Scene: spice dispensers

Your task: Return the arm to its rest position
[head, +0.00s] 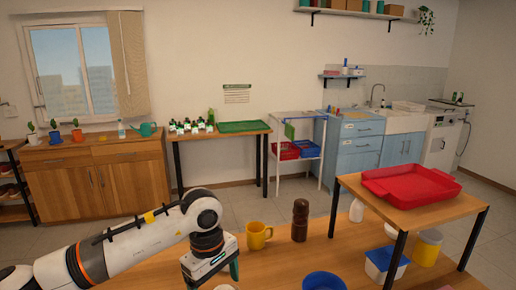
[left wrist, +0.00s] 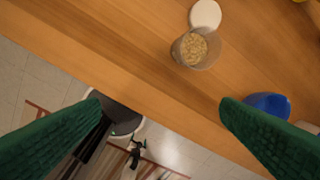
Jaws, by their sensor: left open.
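My left arm reaches in from the left in the head view, bent over the near wooden table. My left gripper (head: 214,270) points down at the table's left part, left of and nearer than the yellow mug (head: 258,235). In the left wrist view its two green fingers are spread wide, and the gap of the left gripper (left wrist: 161,100) is empty over the table edge and floor. A clear jar of pale grains (left wrist: 196,48) stands on the table beyond the fingers, with a white round lid (left wrist: 206,14) beside it. My right gripper is not seen.
A brown grinder (head: 300,220) and a blue bowl (head: 323,281) stand right of the gripper; the bowl (left wrist: 268,106) also shows near the right finger in the wrist view. A raised shelf with a red tray (head: 410,185) stands at right, containers beneath it.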

